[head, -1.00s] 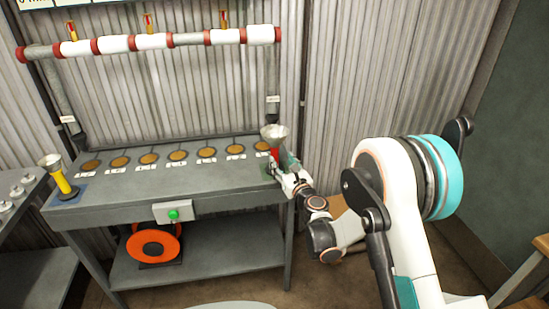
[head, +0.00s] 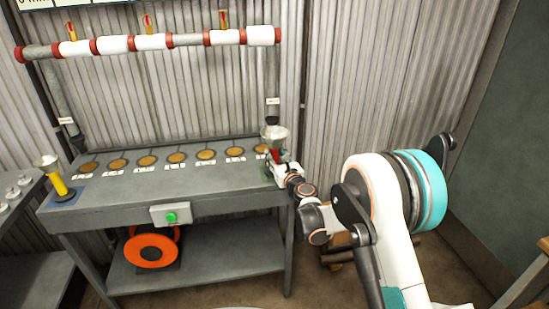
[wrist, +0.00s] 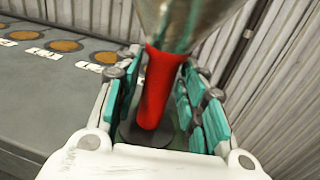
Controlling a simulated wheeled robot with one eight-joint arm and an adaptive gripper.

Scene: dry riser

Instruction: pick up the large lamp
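A lamp with a red handle and a wide silver cone-shaped head (head: 274,134) stands upright at the right end of the grey bench. In the wrist view its red handle (wrist: 162,85) rises from a dark round base, and the silver head is cut off by the top edge. My gripper (head: 276,163) is at the lamp from the right and front. In the wrist view my gripper (wrist: 160,78) has its teal-padded fingers on both sides of the handle, with gaps showing beside it. A similar lamp with a yellow handle (head: 57,183) stands at the bench's left end.
The bench (head: 130,192) carries a row of brown discs with white labels. A green button box (head: 171,214) is on its front edge, and an orange reel (head: 151,250) sits on the shelf below. A pipe rises behind the lamp against the corrugated wall.

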